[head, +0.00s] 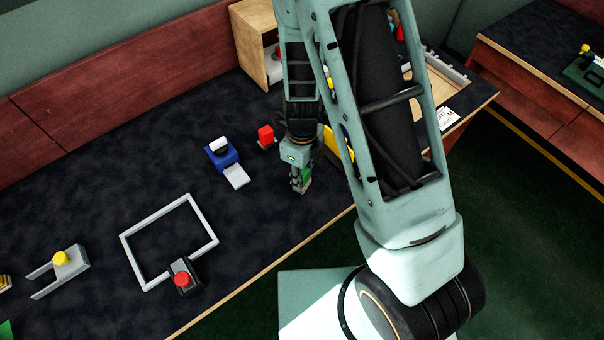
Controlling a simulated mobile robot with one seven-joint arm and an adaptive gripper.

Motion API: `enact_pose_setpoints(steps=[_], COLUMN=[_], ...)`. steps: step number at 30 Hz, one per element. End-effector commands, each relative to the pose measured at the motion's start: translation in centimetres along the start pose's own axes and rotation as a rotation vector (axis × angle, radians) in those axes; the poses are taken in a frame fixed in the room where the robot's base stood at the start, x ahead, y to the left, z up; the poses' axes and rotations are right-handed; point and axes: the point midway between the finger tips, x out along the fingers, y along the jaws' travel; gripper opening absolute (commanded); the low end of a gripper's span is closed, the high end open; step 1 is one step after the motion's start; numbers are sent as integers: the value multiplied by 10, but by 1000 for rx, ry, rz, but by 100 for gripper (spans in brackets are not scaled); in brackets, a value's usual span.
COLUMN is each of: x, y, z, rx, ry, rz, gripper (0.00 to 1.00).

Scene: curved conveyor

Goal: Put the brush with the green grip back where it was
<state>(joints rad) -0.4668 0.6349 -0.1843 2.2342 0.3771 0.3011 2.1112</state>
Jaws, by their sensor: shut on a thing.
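My gripper (298,182) points down over the dark table, right of the blue block with a white top. It is shut on the brush with the green grip (306,175). Only part of the brush shows between and beside the fingers, with a tan lower end near the table top. I cannot tell whether that end touches the table. The place where the brush stood before cannot be made out.
A red block (266,135) and the blue block (221,153) with a white pad stand left of my gripper. A grey square frame (205,215) with a red-button box (183,278) lies front left. A wooden box (252,40) stands behind. My arm hides the table's right part.

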Motion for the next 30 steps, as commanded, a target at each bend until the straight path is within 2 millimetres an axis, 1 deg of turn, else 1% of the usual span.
enact_pose_setpoints(steps=[6,10,11,15,24,28,30], x=[0,4,4,3,2,-7,-18], y=[0,0,0,0,0,0,0], z=[0,0,0,0,0,1,2], rx=[0,0,0,0,0,-2,-2], ry=[-1,-1,-1,-1,-1,-2,-3], rz=[-1,-1,-1,-1,-1,-3,-4], gripper=[0,0,28,43,44,44,44])
